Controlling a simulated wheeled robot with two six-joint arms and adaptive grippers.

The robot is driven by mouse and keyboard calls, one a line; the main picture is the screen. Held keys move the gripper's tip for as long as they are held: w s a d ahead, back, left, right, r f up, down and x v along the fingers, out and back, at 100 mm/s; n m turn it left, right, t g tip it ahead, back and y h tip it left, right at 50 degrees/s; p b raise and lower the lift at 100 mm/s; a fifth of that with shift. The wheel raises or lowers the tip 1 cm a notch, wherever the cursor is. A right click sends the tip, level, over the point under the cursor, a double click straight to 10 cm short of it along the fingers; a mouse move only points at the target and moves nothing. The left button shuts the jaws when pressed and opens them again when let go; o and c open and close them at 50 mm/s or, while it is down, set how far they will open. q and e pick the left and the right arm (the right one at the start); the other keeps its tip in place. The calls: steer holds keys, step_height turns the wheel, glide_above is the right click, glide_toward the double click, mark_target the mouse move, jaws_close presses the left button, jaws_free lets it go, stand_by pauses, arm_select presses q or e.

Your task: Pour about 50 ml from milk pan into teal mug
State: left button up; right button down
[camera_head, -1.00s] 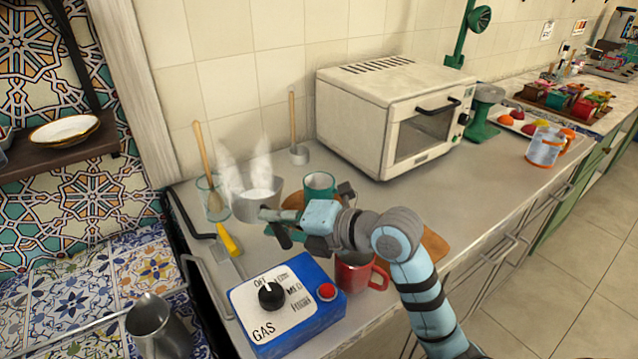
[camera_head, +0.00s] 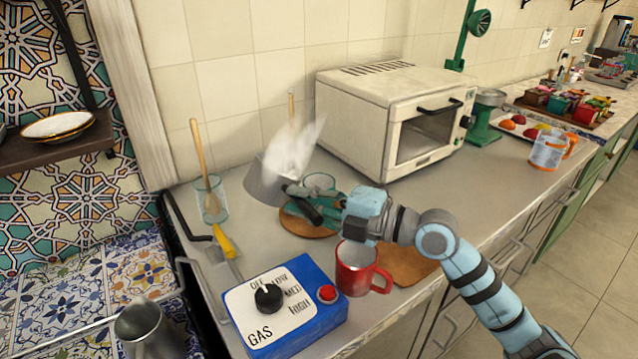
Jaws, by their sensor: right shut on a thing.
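The grey milk pan (camera_head: 266,183) is raised and tilted to the right, with white steam over its mouth. My right gripper (camera_head: 308,203) is shut on the pan, at its handle side; the fingers partly hide the handle. The teal mug (camera_head: 319,181) is behind the gripper, just right of the pan; only its rim and part of its wall show. It stands by a round wooden board (camera_head: 305,229). Whether liquid is leaving the pan cannot be told. My left gripper is not in view.
A red mug (camera_head: 356,270) and a blue gas control box (camera_head: 283,307) stand in front, near the counter edge. A glass with a wooden spoon (camera_head: 211,200) is left of the pan. A cream oven (camera_head: 394,120) stands behind on the right.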

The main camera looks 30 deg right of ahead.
steer(key=shift+d+r, duration=0.15)
steer(key=shift+d, duration=0.15)
steer(key=shift+d+r+m+t+y, duration=0.35)
steer(key=shift+d+m+t, duration=0.1)
steer(key=shift+m+t, duration=0.3)
steer(key=shift+w+d, duration=0.1)
steer(key=shift+d, duration=0.2)
stand_by(0.4)
steer(key=shift+d+r+m+t+p, duration=0.25)
steer(key=shift+r+m+p, duration=0.15)
steer(key=shift+r+m, duration=0.15)
steer(key=shift+d+r+m+t+p, duration=0.1)
steer(key=shift+r+m+t+p, duration=0.1)
steer(key=shift+r+m+p, duration=0.3)
stand_by(1.2)
steer(key=a+f+n+g+h, duration=0.2)
steer(key=a+f+n+g, duration=0.1)
steer(key=a+n, duration=0.3)
steer(key=shift+a+f+n+g, duration=0.3)
steer(key=shift+f+g, duration=0.1)
steer(key=shift+f, duration=0.5)
steer(key=shift+h, duration=0.25)
steer(key=shift+a+p, duration=0.1)
steer(key=shift+p, duration=0.25)
stand_by(0.4)
